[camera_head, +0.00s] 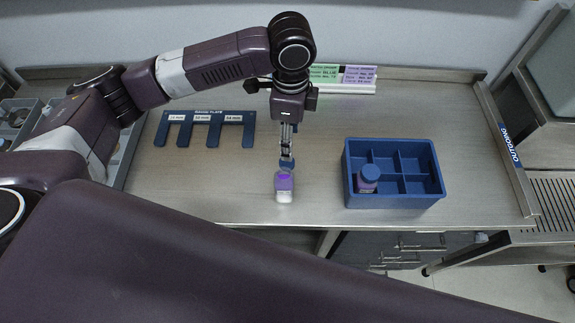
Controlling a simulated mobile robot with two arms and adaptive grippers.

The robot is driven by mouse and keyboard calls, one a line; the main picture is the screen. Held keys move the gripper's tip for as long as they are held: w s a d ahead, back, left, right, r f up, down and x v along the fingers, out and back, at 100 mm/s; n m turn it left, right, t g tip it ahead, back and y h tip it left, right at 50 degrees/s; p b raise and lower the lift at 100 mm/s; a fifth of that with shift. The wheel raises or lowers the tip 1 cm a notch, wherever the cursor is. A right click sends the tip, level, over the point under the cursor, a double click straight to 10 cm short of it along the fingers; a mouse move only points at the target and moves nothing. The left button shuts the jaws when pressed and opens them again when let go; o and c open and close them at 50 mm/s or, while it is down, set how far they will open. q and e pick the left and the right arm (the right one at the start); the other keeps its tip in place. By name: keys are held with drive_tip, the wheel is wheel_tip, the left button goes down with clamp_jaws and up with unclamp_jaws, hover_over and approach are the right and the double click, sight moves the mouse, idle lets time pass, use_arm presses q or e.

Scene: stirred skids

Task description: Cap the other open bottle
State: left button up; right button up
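An open bottle (284,189) with a purple upper part and a white lower part stands upright near the front edge of the table. My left gripper (286,156) points down just behind and above it. The gripper appears shut on a blue cap (287,163), which is close over the bottle's top; I cannot tell whether they touch. Another bottle (367,179) with a blue cap stands in the front left compartment of the blue divided crate (398,201). My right gripper is not in view.
A blue slotted gauge plate (209,116) lies at the back left. Green (323,73) and purple (358,75) cards stand in a white holder at the back. An outgoing rail (508,150) borders the right side. Grey bins (30,118) are at far left. Table between plate and bottle is clear.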

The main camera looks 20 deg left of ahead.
sight(287, 163)
use_arm(q)
drive_tip(key=shift+f, duration=0.4)
drive_tip(key=shift+r, duration=0.1)
drive_tip(key=shift+f, duration=1.3)
drive_tip(key=f, duration=0.1)
drive_tip(key=f+p, duration=0.2)
drive_tip(key=f, duration=0.1)
drive_tip(key=shift+s+a, duration=0.3)
drive_tip(key=shift+s, duration=0.05)
drive_tip(key=shift+f, duration=0.65)
drive_tip(key=shift+c, duration=0.3)
